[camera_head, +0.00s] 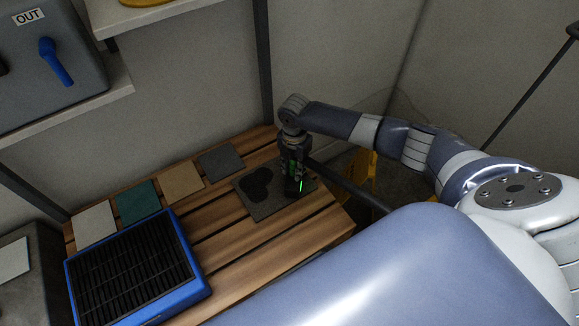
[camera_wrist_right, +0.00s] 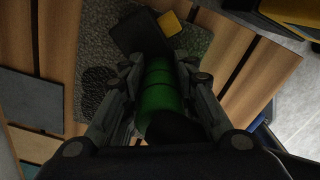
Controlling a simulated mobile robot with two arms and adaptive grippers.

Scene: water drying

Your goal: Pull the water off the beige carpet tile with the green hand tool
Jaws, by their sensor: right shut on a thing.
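My right gripper (camera_head: 294,158) is shut on the green hand tool (camera_wrist_right: 160,90). Its green handle lies between the fingers, and its dark head (camera_wrist_right: 140,33) points away from the wrist. The tool is at the right part of a speckled carpet tile (camera_head: 276,209), which looks dark grey rather than beige. A dark wet patch (camera_head: 258,186) marks the tile left of the tool; it also shows in the wrist view (camera_wrist_right: 96,84). I cannot tell whether the head touches the tile. A plain tan tile (camera_head: 182,182) lies apart, further left. My left gripper is not in view.
Dark grey (camera_head: 221,162), green (camera_head: 137,203) and whitish (camera_head: 93,223) tiles lie along the back of the slatted wooden table (camera_head: 234,232). A blue tray with a black grate (camera_head: 204,292) stands at the front left. A yellow object (camera_head: 362,171) is beyond the table's right edge.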

